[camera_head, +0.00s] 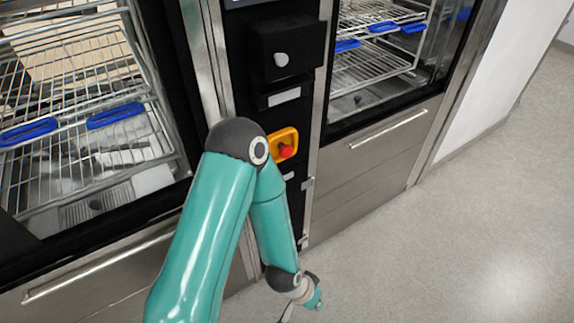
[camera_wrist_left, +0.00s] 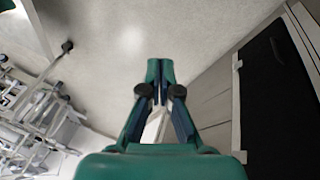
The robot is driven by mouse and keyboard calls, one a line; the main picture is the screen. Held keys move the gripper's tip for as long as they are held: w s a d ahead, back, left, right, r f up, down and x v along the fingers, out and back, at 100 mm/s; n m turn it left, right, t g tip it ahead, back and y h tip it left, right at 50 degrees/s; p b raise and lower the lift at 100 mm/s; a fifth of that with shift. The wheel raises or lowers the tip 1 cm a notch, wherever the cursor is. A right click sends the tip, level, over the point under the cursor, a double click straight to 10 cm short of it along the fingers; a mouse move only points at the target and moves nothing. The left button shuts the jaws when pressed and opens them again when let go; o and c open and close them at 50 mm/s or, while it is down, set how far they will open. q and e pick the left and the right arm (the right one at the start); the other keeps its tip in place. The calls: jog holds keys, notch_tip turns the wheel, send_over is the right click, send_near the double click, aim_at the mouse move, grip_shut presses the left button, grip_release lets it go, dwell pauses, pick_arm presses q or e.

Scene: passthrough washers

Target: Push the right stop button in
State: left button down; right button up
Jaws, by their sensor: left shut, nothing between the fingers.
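One red stop button (camera_head: 286,152) shows, on a yellow-orange housing (camera_head: 274,139) on the black column between two washers; no other stop button shows. Part of the housing is close behind my left arm's elbow in the head view. My left gripper (camera_head: 314,299) is low, below the button and near the floor in the head view, apart from the button. In the left wrist view its fingers (camera_wrist_left: 160,75) are closed together with nothing between them. The button does not show clearly in that view. My right gripper is out of view.
The left washer (camera_head: 90,269) and the right washer (camera_head: 375,148) hold wire racks with blue handles. Open grey floor (camera_head: 470,230) lies to the right. Metal racks (camera_wrist_left: 35,110) stand at left in the wrist view.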

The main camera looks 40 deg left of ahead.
pick_arm(q)
jog(key=w+a+r+m+t+y+b, duration=0.2)
jog(key=w+a+r+m+t+b, duration=0.15)
jog(key=w+b, duration=0.3)
jog(key=w+a+r+m+t+y+b, duration=0.1)
jog(key=w+a+r+m+t+b, duration=0.2)
jog(key=w+a+m+t+b, duration=0.25)
jog(key=a+r+m+t+y+b, duration=0.2)
jog(key=a+r+y+b, duration=0.1)
jog(key=r+b, duration=0.2)
jog(key=a+r+m+t+y+b, duration=0.2)
jog(key=a+r+t+y+b, duration=0.1)
jog(key=r, duration=0.5)
jog(key=shift+s+a+r+y+b, duration=0.4)
jog(key=shift+y+b, duration=0.2)
jog(key=shift+b, duration=0.45)
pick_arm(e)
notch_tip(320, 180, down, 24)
